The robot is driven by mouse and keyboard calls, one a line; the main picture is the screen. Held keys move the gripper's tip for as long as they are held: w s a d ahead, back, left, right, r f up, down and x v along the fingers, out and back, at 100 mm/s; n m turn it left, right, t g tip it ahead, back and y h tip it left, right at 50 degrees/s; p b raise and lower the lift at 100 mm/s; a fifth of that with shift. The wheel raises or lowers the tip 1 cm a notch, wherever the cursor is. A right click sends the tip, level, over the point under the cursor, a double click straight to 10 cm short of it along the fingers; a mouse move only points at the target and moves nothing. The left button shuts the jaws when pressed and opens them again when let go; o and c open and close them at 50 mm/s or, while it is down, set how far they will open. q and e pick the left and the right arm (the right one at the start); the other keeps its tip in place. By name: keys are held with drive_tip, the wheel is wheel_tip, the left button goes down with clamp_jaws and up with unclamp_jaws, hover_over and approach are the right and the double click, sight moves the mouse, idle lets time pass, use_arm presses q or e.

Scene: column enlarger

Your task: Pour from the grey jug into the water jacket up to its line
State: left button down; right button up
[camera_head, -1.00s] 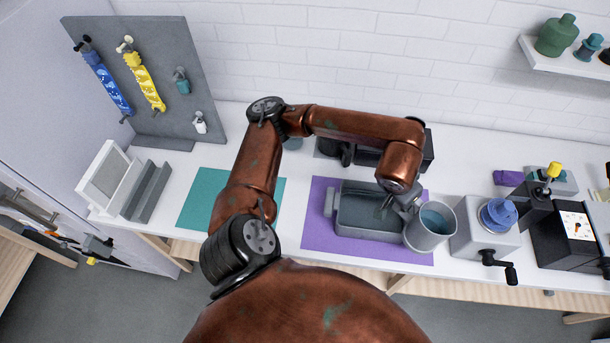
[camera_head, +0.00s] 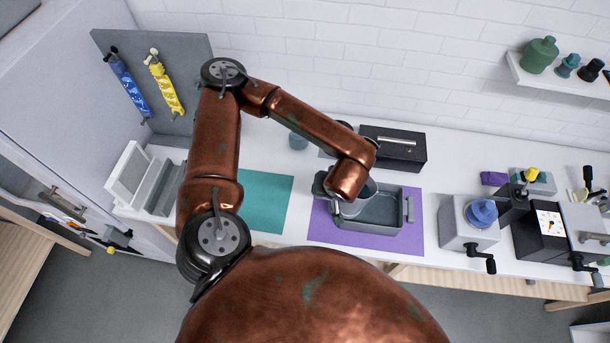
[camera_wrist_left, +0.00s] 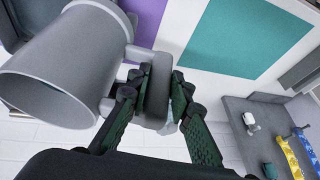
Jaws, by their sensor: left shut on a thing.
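The grey jug (camera_head: 354,207) is over the left part of the water jacket, partly hidden behind my left wrist. The water jacket (camera_head: 409,207) is a dark grey open tray with side handles, on a purple mat (camera_head: 325,229). The jug also fills the left of the left wrist view (camera_wrist_left: 65,70). My left gripper (camera_wrist_left: 157,92) is shut on its handle. In the head view, my arm hides the fingers. The fill line, the jug's contents and any pouring stream cannot be made out. My right gripper is not in view.
A black box (camera_head: 393,150) stands behind the jacket. A grey cranked device with a blue knob (camera_head: 481,212) stands to its right. A teal mat (camera_head: 262,200) lies bare to the left. A pegboard (camera_head: 190,65) holds blue and yellow items.

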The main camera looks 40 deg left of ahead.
use_arm(q)
drive_tip(key=s+a+r+g+y+p, duration=0.1)
drive_tip(key=p, duration=0.1)
drive_tip(key=s+a+r+n+g+y+p, duration=0.1)
drive_tip(key=a+g+p, duration=0.1)
drive_tip(key=shift+s+a+n+y+p, duration=0.25)
drive_tip(key=shift+s+n+y+p, duration=0.05)
drive_tip(key=shift+s+y, duration=0.1)
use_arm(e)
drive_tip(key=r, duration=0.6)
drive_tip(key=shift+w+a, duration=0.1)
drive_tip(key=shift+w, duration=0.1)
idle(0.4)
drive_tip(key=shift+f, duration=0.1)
